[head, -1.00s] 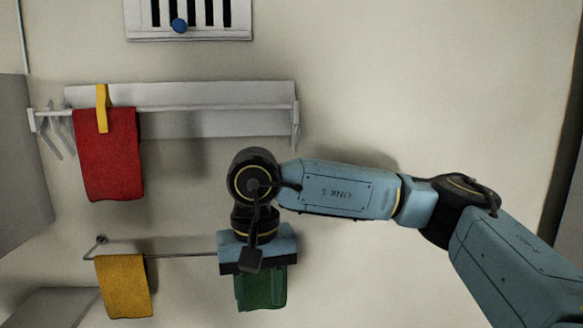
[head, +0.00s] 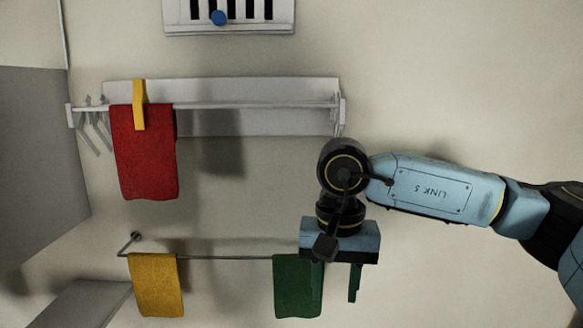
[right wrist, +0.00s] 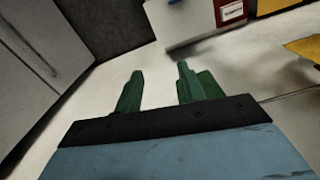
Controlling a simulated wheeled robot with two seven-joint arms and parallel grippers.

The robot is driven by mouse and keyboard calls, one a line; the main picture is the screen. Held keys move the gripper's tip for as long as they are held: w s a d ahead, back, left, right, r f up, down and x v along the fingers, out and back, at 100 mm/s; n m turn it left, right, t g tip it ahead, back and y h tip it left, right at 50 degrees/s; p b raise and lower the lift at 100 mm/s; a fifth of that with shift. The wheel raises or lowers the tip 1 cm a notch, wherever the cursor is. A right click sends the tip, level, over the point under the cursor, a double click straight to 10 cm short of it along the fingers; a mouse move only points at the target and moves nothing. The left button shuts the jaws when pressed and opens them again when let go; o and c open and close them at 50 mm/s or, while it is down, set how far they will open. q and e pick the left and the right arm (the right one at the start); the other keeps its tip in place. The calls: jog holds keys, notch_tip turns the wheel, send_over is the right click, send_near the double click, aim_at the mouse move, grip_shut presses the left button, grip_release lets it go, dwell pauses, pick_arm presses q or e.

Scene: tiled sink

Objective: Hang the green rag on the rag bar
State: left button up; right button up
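The green rag (head: 293,288) hangs over the lower wire bar (head: 215,257), towards its right end, in the head view. My right gripper (head: 337,290) is at the rag's right edge, pointing down, and partly covers the rag's top right. One green finger shows clear to the right of the rag. In the right wrist view the two fingers of my right gripper (right wrist: 160,70) stand apart with nothing between them. A strip of green rag (right wrist: 208,84) shows just beyond the right-hand finger. My left gripper is not in view.
A yellow rag (head: 155,285) hangs at the left of the same bar. Above, a red rag (head: 145,160) with a yellow clip (head: 139,105) hangs on a white rail (head: 250,105). A vent (head: 260,14) is higher up. Wall to the right is bare.

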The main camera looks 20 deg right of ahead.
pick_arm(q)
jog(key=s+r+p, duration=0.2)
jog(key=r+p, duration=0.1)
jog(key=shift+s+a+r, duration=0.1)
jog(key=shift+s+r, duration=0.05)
pick_arm(e)
jog(key=s+a+r+m, duration=0.2)
jog(key=r+m, duration=0.8)
jog(key=m, duration=0.5)
jog(key=s+a+r+m, duration=0.2)
jog(key=a+r+m, duration=0.2)
jog(key=r+m, duration=0.5)
jog(key=m, duration=0.7)
jog(key=shift+s+a+r, duration=0.2)
jog(key=shift+a+r, duration=0.05)
jog(key=shift+r, duration=0.15)
